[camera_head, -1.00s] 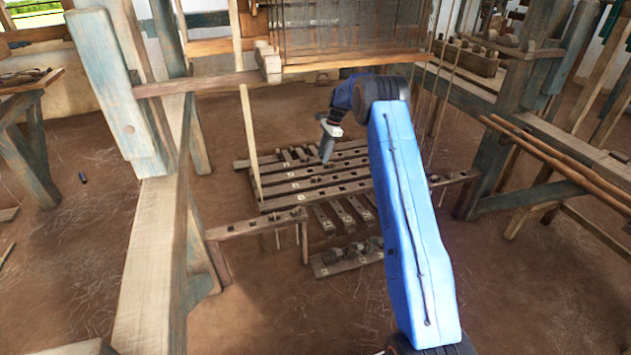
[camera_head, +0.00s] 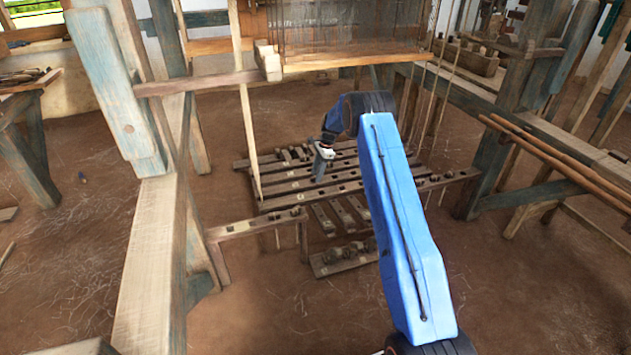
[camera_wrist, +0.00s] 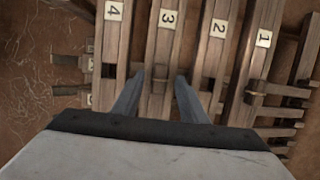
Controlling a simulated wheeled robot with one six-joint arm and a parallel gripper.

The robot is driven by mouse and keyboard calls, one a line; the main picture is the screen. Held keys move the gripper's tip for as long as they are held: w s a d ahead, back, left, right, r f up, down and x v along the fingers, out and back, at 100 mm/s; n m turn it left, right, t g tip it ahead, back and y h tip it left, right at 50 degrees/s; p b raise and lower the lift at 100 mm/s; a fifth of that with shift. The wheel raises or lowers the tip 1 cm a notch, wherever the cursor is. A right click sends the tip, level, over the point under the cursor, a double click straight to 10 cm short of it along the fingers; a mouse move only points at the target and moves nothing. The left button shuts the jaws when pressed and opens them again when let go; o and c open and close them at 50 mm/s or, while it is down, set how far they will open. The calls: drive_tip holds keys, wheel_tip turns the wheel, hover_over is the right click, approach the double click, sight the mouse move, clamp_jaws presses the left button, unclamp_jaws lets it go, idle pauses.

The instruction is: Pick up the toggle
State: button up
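Long wooden bars lie side by side in the wrist view, with number tags: bar 3 (camera_wrist: 170,40), bar 2 (camera_wrist: 215,45), bar 1 (camera_wrist: 261,55) and bar 4 (camera_wrist: 111,40). A small brown wooden piece (camera_wrist: 160,86), possibly the toggle, sits across bar 3 between my fingers. My gripper (camera_wrist: 160,75) is open, with a finger on each side of bar 3. In the head view my gripper (camera_head: 319,174) points down close above the bars; contact cannot be told.
Loom posts (camera_head: 120,110) and a long beam (camera_head: 150,270) stand at the left. A short wooden rack (camera_head: 345,258) lies on the floor in front of the bars. Threads and a wooden crossbar (camera_head: 350,60) are behind.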

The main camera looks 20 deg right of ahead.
drive_tip(key=shift+a+f, duration=0.1)
drive_tip(key=shift+f, duration=0.2)
clamp_jaws()
